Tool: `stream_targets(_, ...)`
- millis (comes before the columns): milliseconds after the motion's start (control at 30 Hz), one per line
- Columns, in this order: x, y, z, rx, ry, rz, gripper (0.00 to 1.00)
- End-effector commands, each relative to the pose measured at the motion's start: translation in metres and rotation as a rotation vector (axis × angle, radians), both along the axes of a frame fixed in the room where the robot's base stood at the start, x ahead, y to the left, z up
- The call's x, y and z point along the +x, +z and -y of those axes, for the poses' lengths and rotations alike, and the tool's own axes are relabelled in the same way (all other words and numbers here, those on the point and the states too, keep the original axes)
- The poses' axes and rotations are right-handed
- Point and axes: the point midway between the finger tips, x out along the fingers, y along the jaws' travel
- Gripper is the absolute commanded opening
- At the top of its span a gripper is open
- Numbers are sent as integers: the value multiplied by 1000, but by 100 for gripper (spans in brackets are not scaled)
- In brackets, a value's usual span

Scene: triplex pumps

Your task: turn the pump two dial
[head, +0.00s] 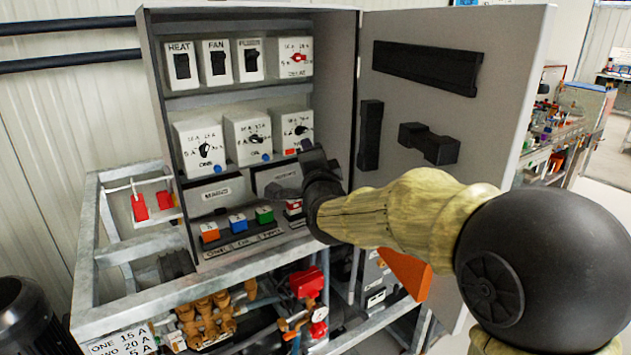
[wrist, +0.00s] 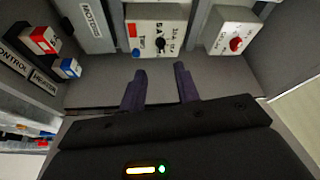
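The pump two dial (head: 300,130) is a black knob on a white box, the right one of the middle row in the open cabinet. Its lower part is partly hidden by my gripper (head: 298,172) in the head view. In the wrist view the same dial (wrist: 160,44) shows as a black knob, with a blue button on the box. My gripper (wrist: 161,78) is open, its two dark fingers apart with nothing between them. The fingertips are in front of the dial's box, with the knob showing beyond the gap. They do not appear to touch the knob.
Two other dials, labelled ONE (head: 204,149) and a middle one (head: 254,138), are to the left. A red delay dial (head: 298,58) is above. Coloured buttons (head: 237,222) sit below. The cabinet door (head: 450,90) stands open at right. A card (head: 122,343) lists amp values.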

Motion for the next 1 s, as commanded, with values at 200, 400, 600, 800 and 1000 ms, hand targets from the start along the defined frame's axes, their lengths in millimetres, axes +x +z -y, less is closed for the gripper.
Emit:
stream_targets(200, -39, -5, 8, -1, -1, 1, 32)
stream_targets(400, -64, -8, 14, 1, -1, 0, 32)
stream_targets(600, -71, -8, 16, 1, -1, -1, 32)
stream_targets(800, -71, -8, 16, 1, 0, -1, 32)
stream_targets(1000, -71, -8, 16, 1, -1, -1, 32)
